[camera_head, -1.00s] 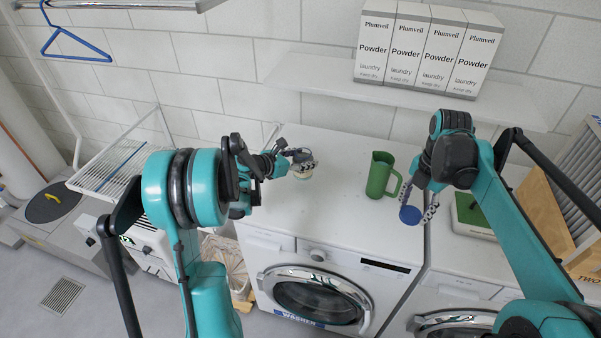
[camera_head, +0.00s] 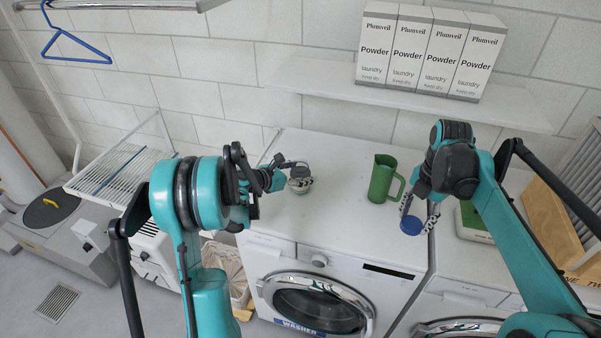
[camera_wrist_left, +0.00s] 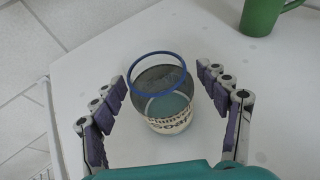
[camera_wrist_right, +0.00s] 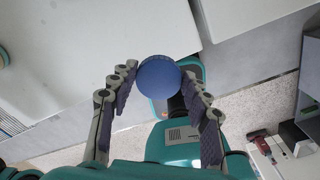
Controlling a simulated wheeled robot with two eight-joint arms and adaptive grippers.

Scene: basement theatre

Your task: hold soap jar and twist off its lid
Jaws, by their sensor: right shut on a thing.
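The soap jar (camera_head: 300,187) stands upright on top of the washer. In the left wrist view the jar (camera_wrist_left: 170,113) has a soap label and a blue ring at its bare, open top. My left gripper (camera_wrist_left: 161,80) is open around the jar, with gaps between both fingers and its sides. The round blue lid (camera_head: 411,225) is off the jar. My right gripper (camera_wrist_right: 158,75) is shut on the lid, which also shows in the right wrist view (camera_wrist_right: 159,82). It holds the lid in front of the washer top's right part, well apart from the jar.
A green mug (camera_head: 380,180) stands on the washer top (camera_head: 340,225) between my grippers. Powder boxes (camera_head: 428,50) stand on the wall shelf (camera_head: 330,80) above. A wire rack (camera_head: 120,170) is at left. The washer top's middle is clear.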

